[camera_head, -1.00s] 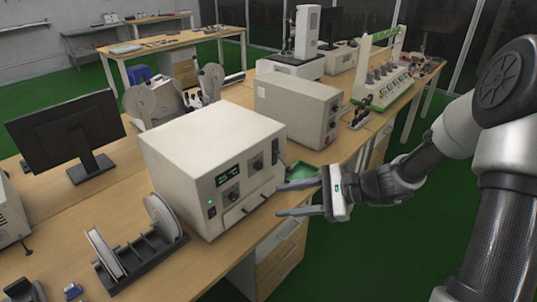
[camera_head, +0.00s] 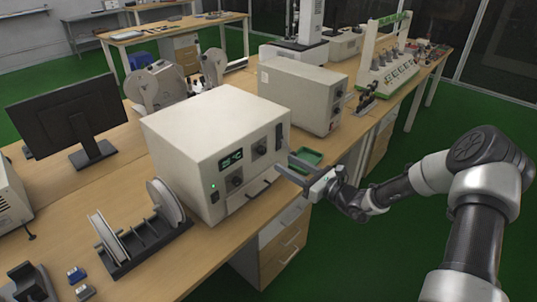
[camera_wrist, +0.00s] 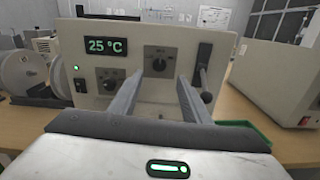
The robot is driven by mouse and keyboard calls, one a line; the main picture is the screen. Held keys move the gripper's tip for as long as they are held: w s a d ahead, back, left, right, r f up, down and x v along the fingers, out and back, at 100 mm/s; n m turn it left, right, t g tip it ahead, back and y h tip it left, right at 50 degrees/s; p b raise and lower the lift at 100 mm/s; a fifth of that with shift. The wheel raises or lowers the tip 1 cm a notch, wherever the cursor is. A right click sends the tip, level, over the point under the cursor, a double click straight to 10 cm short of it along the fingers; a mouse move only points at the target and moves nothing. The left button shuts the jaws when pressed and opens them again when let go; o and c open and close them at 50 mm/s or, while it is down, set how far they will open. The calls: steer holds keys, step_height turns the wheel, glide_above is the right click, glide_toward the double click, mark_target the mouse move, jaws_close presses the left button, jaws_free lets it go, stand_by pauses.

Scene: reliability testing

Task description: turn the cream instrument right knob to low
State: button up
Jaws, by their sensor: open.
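The cream instrument (camera_head: 205,135) is a box on the bench. Its front panel in the wrist view (camera_wrist: 140,50) has a lit display (camera_wrist: 105,47) reading 25 °C. The right knob (camera_wrist: 158,60) is dark and round with a light pointer mark, roughly upright; its scale is too small to read. It also shows in the head view (camera_head: 262,147). The left knob (camera_wrist: 110,80) sits lower, under the display. My gripper (camera_head: 284,162) is open and empty in front of the panel. In the wrist view its fingertips (camera_wrist: 158,80) flank the area just below the right knob, apparently not touching it.
A dark lever (camera_wrist: 204,75) stands right of the right knob, close to my right finger. A green tray (camera_head: 306,157) lies beside the instrument. A second cream box (camera_head: 300,92) stands behind it. A spool rack (camera_head: 145,235) is at the left.

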mark_target(264, 151)
steer(key=x, duration=0.9)
steer(key=c, duration=1)
steer(key=shift+c, duration=0.2)
